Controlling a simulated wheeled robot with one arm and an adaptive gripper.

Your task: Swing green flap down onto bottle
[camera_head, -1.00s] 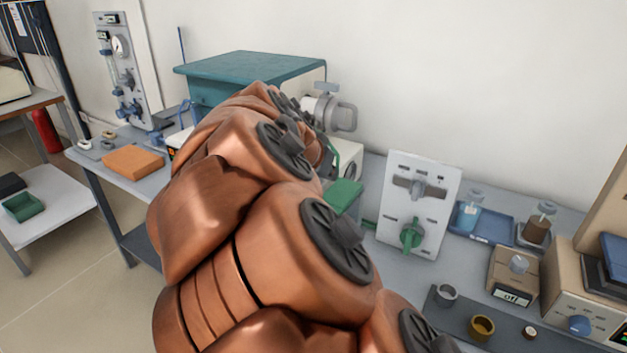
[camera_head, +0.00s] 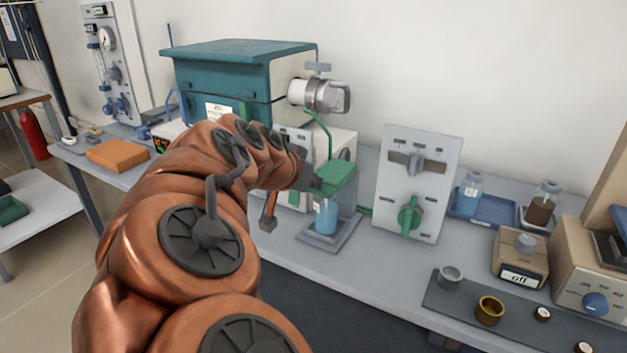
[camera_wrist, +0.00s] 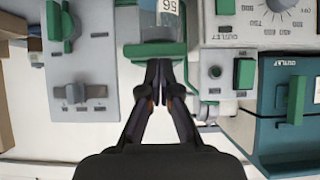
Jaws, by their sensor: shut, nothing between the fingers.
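The green flap (camera_head: 338,177) is over the bottle (camera_head: 326,216) of blue liquid, which stands upright on a small grey stand. I cannot tell whether the flap touches the bottle's top. My gripper (camera_head: 311,180) is at the flap's left side, partly hidden by my arm in the head view. In the wrist view, my gripper (camera_wrist: 160,68) is shut and empty, with its fingertips close to the green flap (camera_wrist: 155,50). The labelled bottle (camera_wrist: 163,18) shows just beyond the flap.
A grey panel with a green valve handle (camera_head: 410,217) stands to the right. The teal furnace (camera_head: 225,75) stands behind on the left. A green tube (camera_head: 322,125) runs down from the furnace's fitting. Bottles on trays and a balance (camera_head: 520,258) are farther right.

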